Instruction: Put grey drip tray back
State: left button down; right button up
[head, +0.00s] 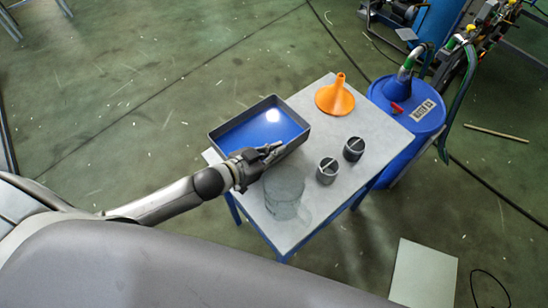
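The grey drip tray (296,112) is a dark, rectangular, shallow tray with a blue inside and a bright glare spot. It is at the left back part of the small table, and its back left part reaches past the table's edge. My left gripper (270,153) is at the tray's front rim, with its fingers pointing right along it. The fingers are dark and small against the rim, so I cannot tell whether they are closed on it. The gripper hides part of the tray's front wall. My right gripper is not in view.
The table (375,125) has a light top and blue legs. It holds an orange funnel (335,98), two dark cups (353,149) (327,171) and a clear glass jug (284,187). A blue drum (408,107) stands close to its right. A pale panel (424,274) lies front right.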

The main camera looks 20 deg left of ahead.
aim_at(288, 154)
pick_arm(q)
notch_tip(288, 154, down, 3)
jog(key=shift+w+r, duration=0.1)
jog(key=shift+r, duration=0.1)
jog(key=shift+f, duration=0.7)
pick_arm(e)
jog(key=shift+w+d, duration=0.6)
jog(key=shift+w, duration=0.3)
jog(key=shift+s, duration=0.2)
pick_arm(q)
jog(key=shift+f, duration=0.15)
jog(key=c, duration=1.6)
grip_release()
jog(key=shift+c, duration=0.2)
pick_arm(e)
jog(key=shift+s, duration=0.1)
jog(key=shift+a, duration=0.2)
